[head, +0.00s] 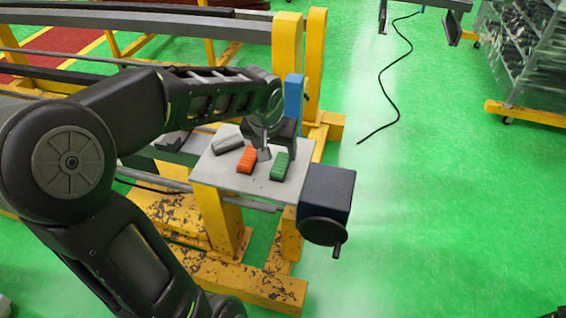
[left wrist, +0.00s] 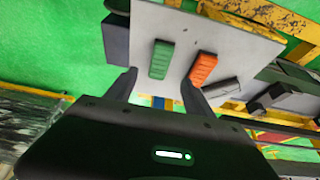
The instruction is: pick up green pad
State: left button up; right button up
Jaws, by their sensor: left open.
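The green pad (head: 280,167) lies on a light grey plate (head: 255,191), at its right side in the head view. In the left wrist view the green pad (left wrist: 161,60) lies ahead of the gap between my fingers. My left gripper (head: 264,151) is above the plate, open and empty. In the left wrist view its two fingers (left wrist: 160,80) are spread apart. An orange pad (head: 247,160) lies left of the green one, close to the gripper; in the left wrist view it (left wrist: 203,68) is just beyond the right fingertip. My right gripper does not show.
A dark grey block (head: 227,144) lies at the plate's left. A dark box with a handwheel (head: 326,205) adjoins the plate's right side. A blue upright piece (head: 293,97) and yellow posts (head: 287,45) stand behind. Green floor to the right is mostly clear, with a black cable (head: 385,85).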

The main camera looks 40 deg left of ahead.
aim_at(281, 164)
pick_arm(q)
jog(key=shift+x, duration=1.4)
jog(key=shift+w, duration=0.1)
jog(key=p+x, duration=0.1)
jog(key=x, duration=0.4)
jog(key=shift+a+f, duration=0.1)
jog(key=shift+f+b, duration=0.2)
jog(key=shift+b, duration=0.25)
grip_shut()
dwell(0.8)
